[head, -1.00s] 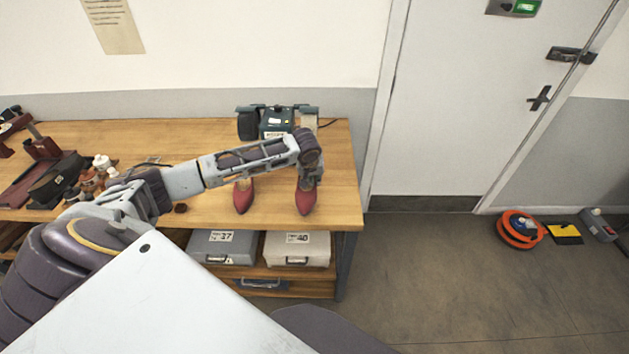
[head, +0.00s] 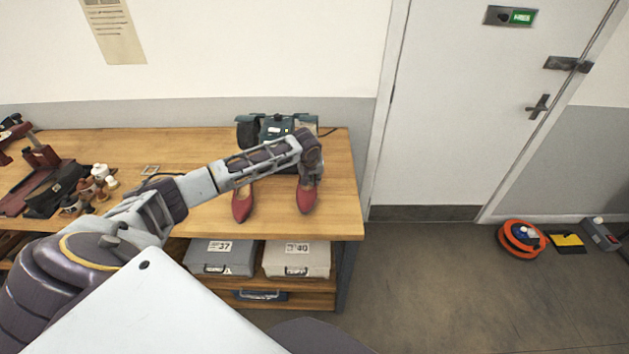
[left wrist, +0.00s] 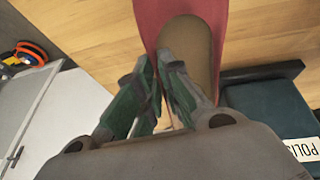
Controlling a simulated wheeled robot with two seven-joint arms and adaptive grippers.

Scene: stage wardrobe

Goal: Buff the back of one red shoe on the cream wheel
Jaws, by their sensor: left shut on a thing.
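Two red shoes are at the bench's right part in the head view. My left gripper (head: 311,175) points down at the back of the right red shoe (head: 307,200) and is shut on it. In the left wrist view the fingers (left wrist: 157,88) close at the shoe's tan insole and red side (left wrist: 150,18). Whether its sole touches the bench is unclear. The other red shoe (head: 242,206) stands to its left, partly behind my forearm. The dark green polishing machine (head: 272,128) stands behind them, its label also in the wrist view (left wrist: 270,110). My arm hides most of the cream wheel.
The wooden bench (head: 215,215) has brushes, bottles and a black case (head: 55,190) at left. Two numbered boxes (head: 222,257) sit on the shelf below. A white door (head: 440,110) is at right. An orange cable reel (head: 521,238) lies on the floor.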

